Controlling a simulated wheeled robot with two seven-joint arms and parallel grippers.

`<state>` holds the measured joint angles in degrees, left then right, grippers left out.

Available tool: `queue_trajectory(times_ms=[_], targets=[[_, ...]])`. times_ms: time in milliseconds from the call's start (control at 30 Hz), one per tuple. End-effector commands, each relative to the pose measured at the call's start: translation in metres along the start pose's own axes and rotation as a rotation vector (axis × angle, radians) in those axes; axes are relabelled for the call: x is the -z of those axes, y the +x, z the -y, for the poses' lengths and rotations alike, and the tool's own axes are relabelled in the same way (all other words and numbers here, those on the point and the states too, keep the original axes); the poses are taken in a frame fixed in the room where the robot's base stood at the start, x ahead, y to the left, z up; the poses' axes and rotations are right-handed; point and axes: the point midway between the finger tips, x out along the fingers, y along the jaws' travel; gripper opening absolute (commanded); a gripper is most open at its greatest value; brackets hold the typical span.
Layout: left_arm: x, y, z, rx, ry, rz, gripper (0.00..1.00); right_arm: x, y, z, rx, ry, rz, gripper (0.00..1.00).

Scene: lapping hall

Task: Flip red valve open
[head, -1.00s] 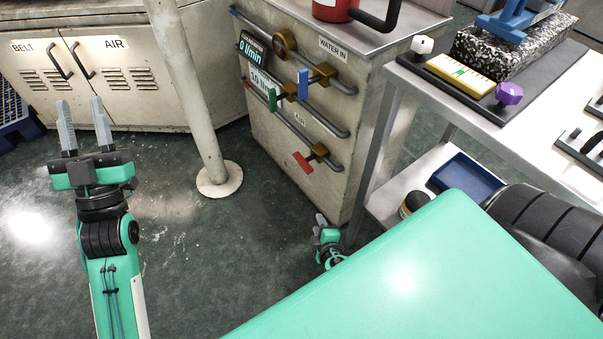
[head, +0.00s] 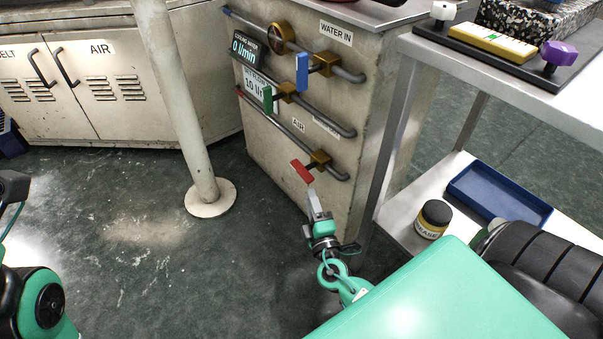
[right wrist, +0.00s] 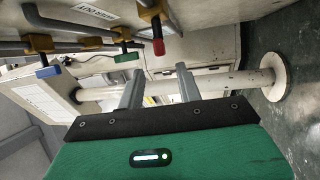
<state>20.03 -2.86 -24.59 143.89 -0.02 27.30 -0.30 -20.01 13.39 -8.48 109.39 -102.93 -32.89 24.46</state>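The red valve handle (head: 303,171) sits on a brass valve body (head: 320,159) on the lowest pipe, near the AIR label, on the beige cabinet's side. In the head view it slants down to the right. In the right wrist view the red handle (right wrist: 158,47) lies beyond and between my fingers, apart from them. My right gripper (head: 316,196) is just below the red handle. The right wrist view shows its two fingers (right wrist: 159,88) spread with nothing between them. My left gripper is out of view; only part of my left arm shows at the left edge.
A blue handle (head: 302,72) and a green handle (head: 267,99) are on pipes above. A white post (head: 181,105) stands left of the cabinet. A metal table (head: 520,92) with a lower shelf, blue tray (head: 455,188) and grease jar (head: 432,219) is right. Floor between is clear.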

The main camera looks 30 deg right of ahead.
Motion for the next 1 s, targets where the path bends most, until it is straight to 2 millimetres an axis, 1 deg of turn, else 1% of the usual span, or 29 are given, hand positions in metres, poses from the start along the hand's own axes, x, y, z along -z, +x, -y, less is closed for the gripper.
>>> queue_trajectory(times_ms=[33, 100, 300, 400, 500, 700, 967, 1000], targets=[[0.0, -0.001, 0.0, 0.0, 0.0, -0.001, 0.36, 0.0, 0.012, 0.0, -0.004, 0.002, 0.002, 0.35], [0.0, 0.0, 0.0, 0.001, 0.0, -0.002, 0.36, 0.0, 0.027, 0.0, -0.003, 0.002, 0.002, 0.35], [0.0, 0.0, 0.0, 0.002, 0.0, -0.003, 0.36, 0.0, 0.065, 0.0, -0.001, 0.002, 0.001, 0.35], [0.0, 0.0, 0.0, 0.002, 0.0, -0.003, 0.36, 0.0, 0.081, 0.0, -0.001, 0.002, 0.001, 0.35], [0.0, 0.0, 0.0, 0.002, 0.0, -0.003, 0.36, 0.0, 0.092, 0.001, 0.0, 0.001, 0.001, 0.35], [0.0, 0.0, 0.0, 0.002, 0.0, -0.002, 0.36, 0.0, 0.103, 0.001, 0.002, 0.001, 0.0, 0.35], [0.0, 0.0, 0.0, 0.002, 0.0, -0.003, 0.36, 0.0, 0.104, 0.001, 0.002, 0.001, 0.0, 0.35], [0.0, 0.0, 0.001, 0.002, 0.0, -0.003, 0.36, 0.0, 0.104, 0.001, 0.002, 0.001, 0.0, 0.32]])
